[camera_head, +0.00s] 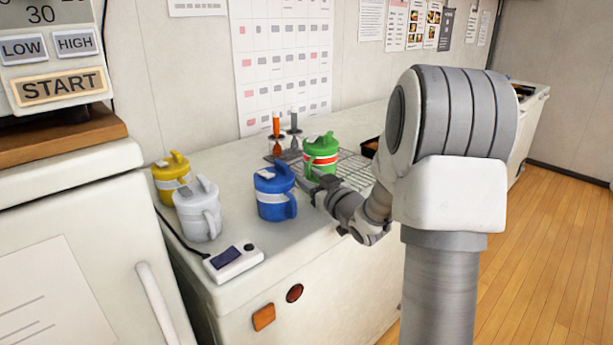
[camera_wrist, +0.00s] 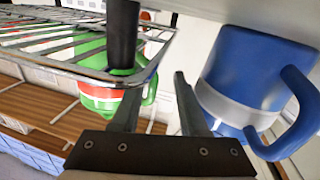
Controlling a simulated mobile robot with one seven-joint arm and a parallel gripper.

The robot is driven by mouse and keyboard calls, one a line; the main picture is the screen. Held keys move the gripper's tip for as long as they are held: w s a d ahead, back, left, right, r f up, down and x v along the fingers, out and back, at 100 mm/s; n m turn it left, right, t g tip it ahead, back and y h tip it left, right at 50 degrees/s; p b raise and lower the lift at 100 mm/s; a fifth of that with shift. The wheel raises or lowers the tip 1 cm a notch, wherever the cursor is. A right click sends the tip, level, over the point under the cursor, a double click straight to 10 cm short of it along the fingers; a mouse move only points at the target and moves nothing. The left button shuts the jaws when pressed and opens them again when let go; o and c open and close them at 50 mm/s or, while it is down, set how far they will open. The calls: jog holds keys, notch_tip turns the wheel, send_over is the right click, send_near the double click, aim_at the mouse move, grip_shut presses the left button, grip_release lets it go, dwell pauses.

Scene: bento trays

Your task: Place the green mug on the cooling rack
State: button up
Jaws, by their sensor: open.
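The green mug (camera_head: 321,155), with a red and white band, stands upright on the wire cooling rack (camera_head: 352,168) on the counter. The wrist view is turned over; there the green mug (camera_wrist: 100,92) shows against the rack wires (camera_wrist: 50,40). My gripper (camera_head: 314,187) is low at the rack's front edge, just in front of the green mug. Its two fingers (camera_wrist: 152,60) are apart with nothing held between them. One finger overlaps the rack and part of the mug in the wrist view. I cannot tell whether it touches the rack.
A blue mug (camera_head: 273,193) stands close left of my gripper and fills the right of the wrist view (camera_wrist: 250,75). White (camera_head: 198,212) and yellow (camera_head: 168,185) mugs stand farther left. A small device (camera_head: 233,262) lies at the front. Orange- and grey-handled utensils (camera_head: 276,128) stand behind.

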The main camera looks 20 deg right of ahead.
jog(key=shift+r, duration=0.1)
jog(key=shift+r, duration=0.2)
jog(key=s+d+p, duration=0.1)
jog(key=s, duration=1.1)
jog(key=shift+d+f+p, duration=0.15)
jog(key=shift+d+p, duration=0.25)
